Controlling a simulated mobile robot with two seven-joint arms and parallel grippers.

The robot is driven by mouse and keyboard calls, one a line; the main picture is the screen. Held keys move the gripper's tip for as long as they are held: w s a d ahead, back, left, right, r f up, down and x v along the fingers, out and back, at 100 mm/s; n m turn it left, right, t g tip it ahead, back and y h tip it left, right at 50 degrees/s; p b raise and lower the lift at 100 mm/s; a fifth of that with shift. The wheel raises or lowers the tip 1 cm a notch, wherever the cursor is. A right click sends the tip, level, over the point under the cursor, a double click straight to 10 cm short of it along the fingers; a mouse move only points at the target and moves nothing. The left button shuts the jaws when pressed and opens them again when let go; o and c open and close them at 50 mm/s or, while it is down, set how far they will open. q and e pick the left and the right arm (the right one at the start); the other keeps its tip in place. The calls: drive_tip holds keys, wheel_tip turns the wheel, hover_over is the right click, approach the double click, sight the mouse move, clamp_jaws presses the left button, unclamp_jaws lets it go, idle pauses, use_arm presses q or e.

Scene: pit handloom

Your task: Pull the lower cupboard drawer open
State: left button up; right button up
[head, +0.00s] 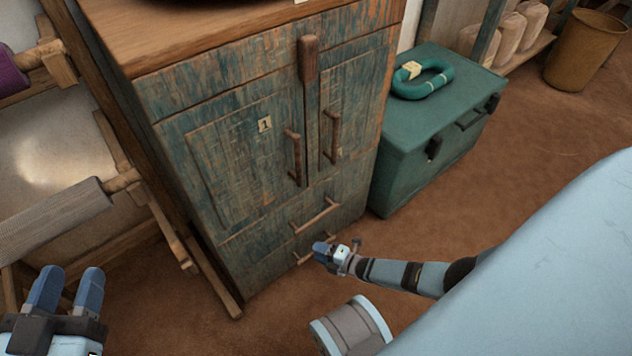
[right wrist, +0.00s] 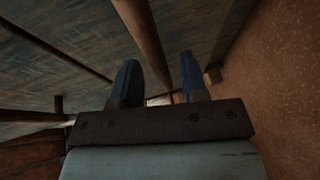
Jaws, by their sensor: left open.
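The worn blue-green wooden cupboard (head: 240,190) stands in the middle of the head view. Its two drawers lie below the doors, and both look shut. The upper drawer's bar handle (head: 316,216) is in plain sight. The lower drawer's handle (head: 303,258) is partly hidden behind my right gripper (head: 322,248), which is low at the cupboard front. In the right wrist view, my right gripper (right wrist: 158,75) has its blue fingers apart, with a wooden bar (right wrist: 146,45) running between them and a gap on each side. My left gripper (head: 67,275) is open and empty at lower left.
A green chest (head: 430,130) with a teal ring-shaped coil (head: 436,80) on it stands right of the cupboard. A wooden loom frame with a cloth roller (head: 50,215) is at left. A brown bin (head: 585,50) stands far right. The earthen floor before the cupboard is clear.

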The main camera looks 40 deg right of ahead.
use_arm(q)
drive_tip(key=shift+w+a+r+m+h, duration=0.1)
drive_tip(key=shift+w+r+m+h, duration=0.05)
drive_tip(key=shift+m+h, duration=0.15)
use_arm(e)
drive_tip(key=shift+x, duration=0.85)
drive_tip(key=shift+c, duration=0.5)
clamp_jaws()
drive_tip(key=shift+s, duration=0.1)
